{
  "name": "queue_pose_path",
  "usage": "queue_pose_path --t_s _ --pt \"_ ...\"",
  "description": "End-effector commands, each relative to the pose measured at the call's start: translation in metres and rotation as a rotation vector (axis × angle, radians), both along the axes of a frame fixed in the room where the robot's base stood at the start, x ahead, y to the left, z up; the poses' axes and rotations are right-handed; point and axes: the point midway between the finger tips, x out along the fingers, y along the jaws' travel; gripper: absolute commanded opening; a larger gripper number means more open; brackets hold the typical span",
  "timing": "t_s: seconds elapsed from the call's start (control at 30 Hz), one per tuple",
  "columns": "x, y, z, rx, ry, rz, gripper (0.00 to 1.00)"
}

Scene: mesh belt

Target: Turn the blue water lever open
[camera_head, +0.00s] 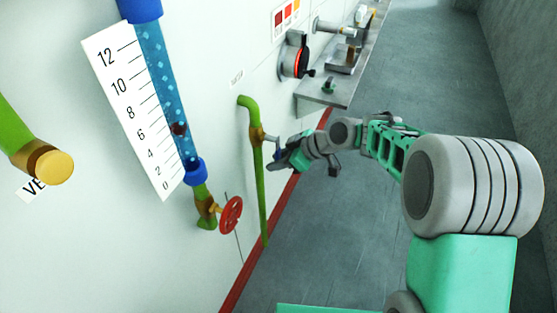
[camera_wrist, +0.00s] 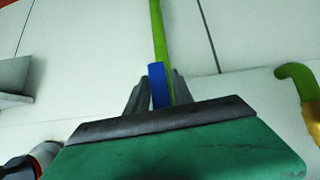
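The blue lever (camera_wrist: 157,84) stands between the two fingers of my gripper (camera_wrist: 160,86) in the wrist view. The fingers are apart, one on each side of it; a sliver of green pipe shows between the lever and the right finger. Whether either finger touches the lever cannot be told. In the head view my gripper (camera_head: 287,157) is at the valve on the thin green water pipe (camera_head: 259,178), and it largely hides the lever there. The pipe also shows behind the lever in the wrist view (camera_wrist: 158,35).
A red handwheel (camera_head: 230,215) and a blue-capped gauge tube (camera_head: 165,85) with a number scale are left of the pipe. A grey shelf (camera_head: 335,93) with fittings and a round black-and-red dial (camera_head: 295,60) lie beyond. The grey floor to the right is clear.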

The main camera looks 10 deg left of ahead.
Motion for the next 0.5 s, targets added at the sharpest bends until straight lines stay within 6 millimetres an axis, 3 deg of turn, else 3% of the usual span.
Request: queue_pose_path --t_s 0.17,0.5 --pt "0.0006 -0.0015 -0.0002 -0.001 0.000 -0.003 0.44" --pt "-0.0006 -0.0075 0.0057 -0.001 -0.002 -0.005 0.44"
